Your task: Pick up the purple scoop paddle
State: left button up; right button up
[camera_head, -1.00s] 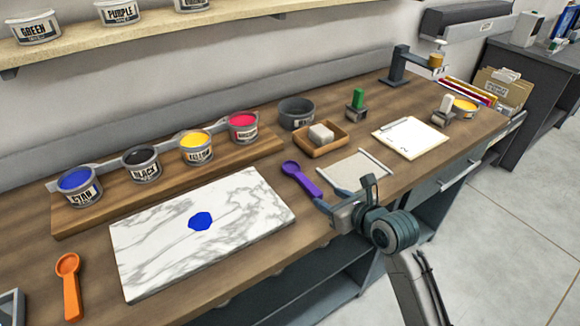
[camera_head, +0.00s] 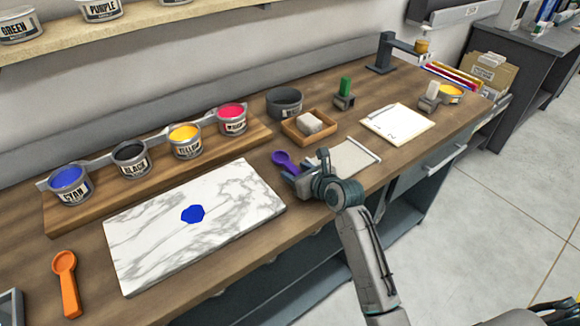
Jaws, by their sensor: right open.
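The purple scoop paddle (camera_head: 281,158) lies on the wooden bench, right of the marble slab. Its round end and the start of its handle show; the rest of the handle is hidden by my right gripper. My right gripper (camera_head: 296,182) comes from the lower right and is open, with its jaws over or around the handle. I cannot tell whether it touches the handle. The scoop still lies on the bench. My left gripper is not in view.
The marble slab (camera_head: 150,236) with a blue ink blob (camera_head: 193,213) lies left of the gripper. A grey-edged sheet (camera_head: 348,160) is close on its right. A wooden tray (camera_head: 297,135) with a pale block stands behind. An orange scoop (camera_head: 66,282) lies far left.

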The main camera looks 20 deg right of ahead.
aim_at(298, 172)
grip_shut()
jog(key=shift+r, duration=0.15)
jog(key=shift+r, duration=0.6)
notch_tip(298, 172, up, 2)
jog(key=shift+r+b, duration=0.15)
jog(key=shift+b, duration=0.2)
jog(key=s+a, duration=0.1)
jog(key=s, duration=0.3)
jog(key=s+a+b, duration=0.1)
jog(key=s, duration=0.4)
jog(key=s+a+r+b, duration=0.1)
jog(key=s, duration=0.4)
jog(key=shift+s+a, duration=0.25)
jog(key=shift+a, duration=0.15)
jog(key=shift+s+a+r, duration=0.1)
jog(key=shift+s+r, duration=0.05)
jog(key=shift+s, duration=0.4)
